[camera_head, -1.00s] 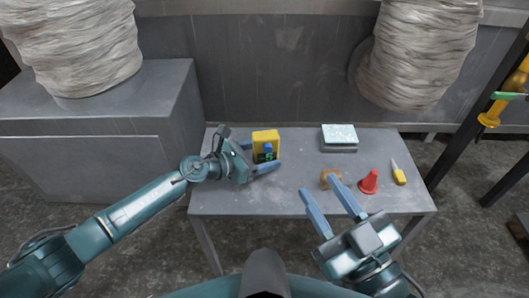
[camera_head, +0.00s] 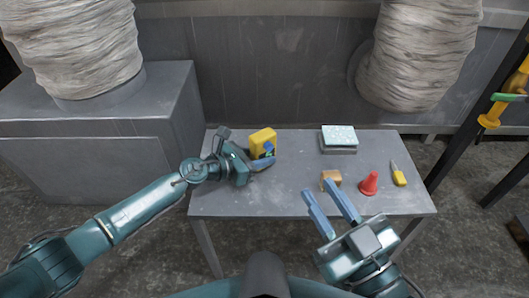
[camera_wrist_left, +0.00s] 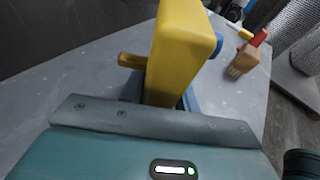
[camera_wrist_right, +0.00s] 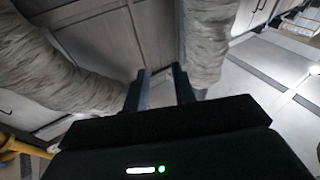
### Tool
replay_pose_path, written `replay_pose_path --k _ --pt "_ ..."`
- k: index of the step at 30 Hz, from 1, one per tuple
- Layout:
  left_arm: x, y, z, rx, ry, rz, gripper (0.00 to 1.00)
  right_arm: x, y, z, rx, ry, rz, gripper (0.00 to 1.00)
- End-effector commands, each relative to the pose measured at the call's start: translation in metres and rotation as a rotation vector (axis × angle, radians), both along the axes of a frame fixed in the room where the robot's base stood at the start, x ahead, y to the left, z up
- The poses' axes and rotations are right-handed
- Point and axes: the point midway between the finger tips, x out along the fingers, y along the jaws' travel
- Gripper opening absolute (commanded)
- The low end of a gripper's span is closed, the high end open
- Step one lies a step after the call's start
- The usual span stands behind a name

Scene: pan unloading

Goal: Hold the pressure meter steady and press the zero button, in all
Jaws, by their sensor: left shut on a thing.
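The yellow pressure meter (camera_head: 262,139) stands near the left back of the table, turned at an angle. My left gripper (camera_head: 255,160) is shut on it low down, and one finger crosses its front. In the left wrist view the meter's yellow body (camera_wrist_left: 182,50) sits between the fingers, with a blue part showing at its right edge. The meter's front face is mostly hidden, and I cannot make out a zero button. My right gripper (camera_head: 330,205) is open and empty above the table's front edge, apart from the meter; its fingers also show in the right wrist view (camera_wrist_right: 160,88).
The table's left front is clear.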

Motion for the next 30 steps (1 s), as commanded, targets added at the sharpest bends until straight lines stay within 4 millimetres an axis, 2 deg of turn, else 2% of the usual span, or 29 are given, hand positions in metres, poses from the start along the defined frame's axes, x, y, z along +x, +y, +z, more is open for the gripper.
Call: replay_pose_path --k 2,9,30 --pt "-0.0003 0.0001 -0.0007 0.001 0.001 0.0 0.18 0.0 0.0 -0.0001 0.0 0.0 0.0 0.2" --pt "-0.0004 0.0 -0.0009 0.001 0.001 -0.001 0.18 0.0001 -0.0001 -0.0002 0.0 0.0 0.0 0.0" --pt "-0.0007 0.0 -0.0012 0.001 0.001 -0.001 0.18 0.0002 -0.0002 0.0001 0.0 -0.001 0.0 0.0"
